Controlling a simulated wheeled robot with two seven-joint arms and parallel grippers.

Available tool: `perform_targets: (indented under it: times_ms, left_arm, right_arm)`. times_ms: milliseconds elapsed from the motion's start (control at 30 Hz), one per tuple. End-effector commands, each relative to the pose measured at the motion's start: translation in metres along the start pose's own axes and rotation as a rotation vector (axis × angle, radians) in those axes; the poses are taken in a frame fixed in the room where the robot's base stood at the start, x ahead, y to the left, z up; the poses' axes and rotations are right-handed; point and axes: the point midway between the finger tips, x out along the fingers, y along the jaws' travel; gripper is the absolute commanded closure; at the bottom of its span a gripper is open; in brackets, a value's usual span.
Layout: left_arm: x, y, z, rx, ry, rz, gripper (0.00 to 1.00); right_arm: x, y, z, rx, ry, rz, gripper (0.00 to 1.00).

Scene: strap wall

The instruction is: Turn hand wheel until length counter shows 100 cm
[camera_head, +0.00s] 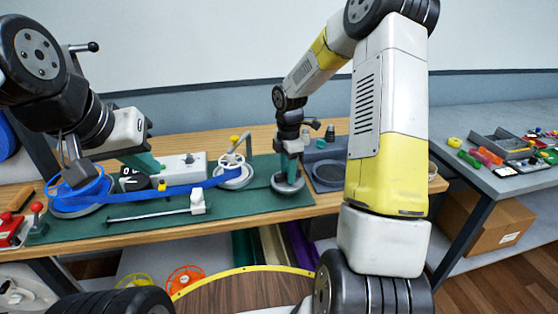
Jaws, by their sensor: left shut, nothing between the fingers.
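The white spoked hand wheel (236,172) stands at the middle of the green mat, with a yellow knob (234,138) above it. A small black counter (134,182) with white figures sits to its left; I cannot read its full number. A blue strap (180,190) runs from a blue reel (80,192) on the left to the hand wheel. My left gripper (154,167) is shut and empty, its teal fingers just above and behind the counter. My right gripper (289,180) points down over a round grey disc (288,187), right of the hand wheel. Its fingertips are too small to read.
A metal rod (150,214) with a white block (198,202) lies along the mat's front. A red-handled tool (37,212) stands at the left. A grey tray (330,174) is right of the mat. A side table (480,182) holds tools.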

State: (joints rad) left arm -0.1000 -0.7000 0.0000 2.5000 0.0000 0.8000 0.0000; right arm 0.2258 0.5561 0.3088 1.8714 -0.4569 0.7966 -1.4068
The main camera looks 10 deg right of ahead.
Motion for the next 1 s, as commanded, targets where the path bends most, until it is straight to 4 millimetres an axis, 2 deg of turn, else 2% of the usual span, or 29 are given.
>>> perform_targets:
  times_ms: [133, 300, 667, 1000]
  left_arm:
    - [0.0000, 0.0000, 0.0000, 0.000, 0.000, 0.000, 1.00]
    - [0.0000, 0.0000, 0.0000, 0.000, 0.000, 0.000, 1.00]
    - [0.0000, 0.0000, 0.0000, 0.000, 0.000, 0.000, 1.00]
    - [0.0000, 0.0000, 0.0000, 0.000, 0.000, 0.000, 1.00]
  right_arm:
    - [-0.0002, 0.0000, 0.0000, 0.000, 0.000, 0.000, 0.66]
    - [-0.0004, 0.0001, 0.0001, 0.000, 0.000, 0.000, 0.99]
    - [-0.0007, 0.0003, 0.0001, 0.016, 0.000, 0.001, 1.00]
    - [-0.0011, 0.0006, 0.0001, 0.194, -0.001, 0.002, 1.00]
